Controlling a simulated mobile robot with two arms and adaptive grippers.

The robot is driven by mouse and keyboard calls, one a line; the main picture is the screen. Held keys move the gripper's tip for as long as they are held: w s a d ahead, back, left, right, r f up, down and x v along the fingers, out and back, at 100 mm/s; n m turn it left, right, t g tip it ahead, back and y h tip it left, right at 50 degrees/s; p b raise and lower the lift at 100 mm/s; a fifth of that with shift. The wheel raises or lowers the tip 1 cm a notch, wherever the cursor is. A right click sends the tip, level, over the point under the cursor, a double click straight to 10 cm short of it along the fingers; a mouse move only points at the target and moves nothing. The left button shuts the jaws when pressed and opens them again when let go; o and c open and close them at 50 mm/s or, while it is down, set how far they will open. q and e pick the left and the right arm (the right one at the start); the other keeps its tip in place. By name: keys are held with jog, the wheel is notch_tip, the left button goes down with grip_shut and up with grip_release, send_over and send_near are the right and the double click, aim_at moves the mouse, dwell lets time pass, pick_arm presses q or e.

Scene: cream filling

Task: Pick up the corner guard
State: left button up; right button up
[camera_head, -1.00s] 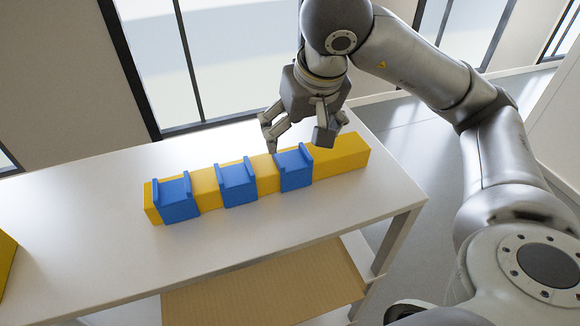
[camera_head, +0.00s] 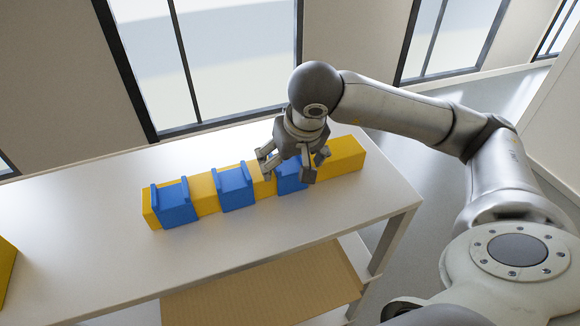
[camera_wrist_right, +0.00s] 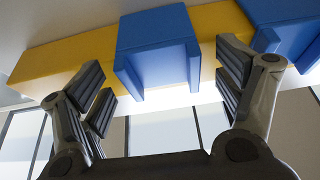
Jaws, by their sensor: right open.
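Three blue corner guards sit over a long yellow bar (camera_head: 207,195) on the white table. In the head view they are the left guard (camera_head: 175,205), the middle guard (camera_head: 236,188) and the right guard (camera_head: 288,184). My right gripper (camera_head: 294,168) is just above the right guard and partly hides it. It is open, with its fingers to either side of that guard. In the right wrist view, this blue guard (camera_wrist_right: 158,40) lies between the spread fingers of the gripper (camera_wrist_right: 165,85), and no closed grip shows. My left gripper is not in view.
The white table (camera_head: 90,255) is clear in front of the bar. A yellow piece (camera_head: 5,265) shows at the left edge. A brown board (camera_head: 265,285) lies on a lower shelf. In the right wrist view, another blue guard (camera_wrist_right: 285,22) is close beside the right-hand finger.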

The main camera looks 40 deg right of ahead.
jog(key=shift+c, duration=0.5)
jog(key=c, duration=1)
jog(key=shift+r, duration=0.1)
